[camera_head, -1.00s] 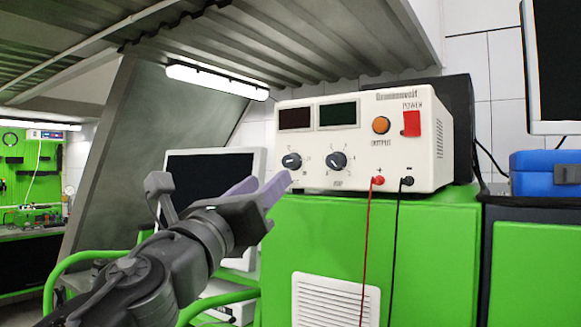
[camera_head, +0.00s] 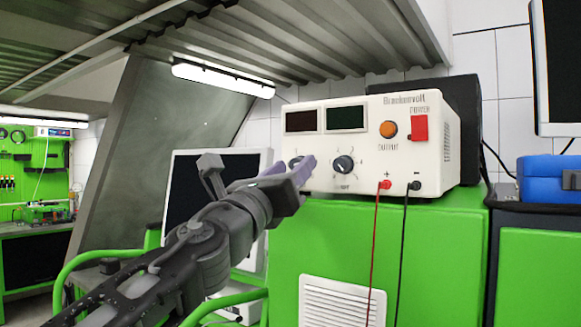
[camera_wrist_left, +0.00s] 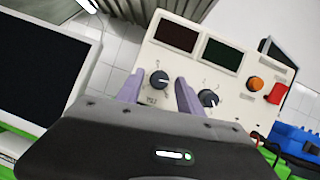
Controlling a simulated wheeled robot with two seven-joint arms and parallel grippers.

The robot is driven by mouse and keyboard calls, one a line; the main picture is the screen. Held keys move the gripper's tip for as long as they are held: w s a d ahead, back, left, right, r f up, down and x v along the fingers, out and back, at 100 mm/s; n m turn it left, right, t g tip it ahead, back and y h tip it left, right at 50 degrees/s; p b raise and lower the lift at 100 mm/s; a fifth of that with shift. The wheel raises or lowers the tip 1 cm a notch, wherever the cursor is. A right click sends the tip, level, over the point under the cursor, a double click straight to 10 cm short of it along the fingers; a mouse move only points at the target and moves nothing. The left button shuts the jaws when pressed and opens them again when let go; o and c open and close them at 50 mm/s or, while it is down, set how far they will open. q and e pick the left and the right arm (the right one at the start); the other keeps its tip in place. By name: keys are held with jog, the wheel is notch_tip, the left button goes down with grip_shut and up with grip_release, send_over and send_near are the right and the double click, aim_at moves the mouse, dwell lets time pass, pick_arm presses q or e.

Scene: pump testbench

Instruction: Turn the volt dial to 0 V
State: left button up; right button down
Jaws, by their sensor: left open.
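The white power supply (camera_head: 420,160) stands on a green cabinet. Its left dial (camera_wrist_left: 159,79), dark with a light mark, seems to be the volt dial; the small label under it is hard to read. In the head view this dial (camera_head: 295,161) is partly hidden by my fingers. A second dark dial (camera_head: 343,164) sits to its right and also shows in the wrist view (camera_wrist_left: 208,98). My left gripper (camera_head: 297,169) is open at the front panel, its purple fingers on either side of the left dial in the wrist view. Contact cannot be told. My right gripper is not in view.
An orange output knob (camera_head: 388,129) and a red power switch (camera_head: 420,128) are on the panel's right. Red (camera_head: 373,240) and black (camera_head: 403,250) leads hang down the green cabinet (camera_head: 440,260). A monitor (camera_head: 185,195) stands at left, a blue case (camera_head: 545,180) at right.

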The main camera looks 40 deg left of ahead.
pick_arm(q)
grip_shut()
dwell(0.4)
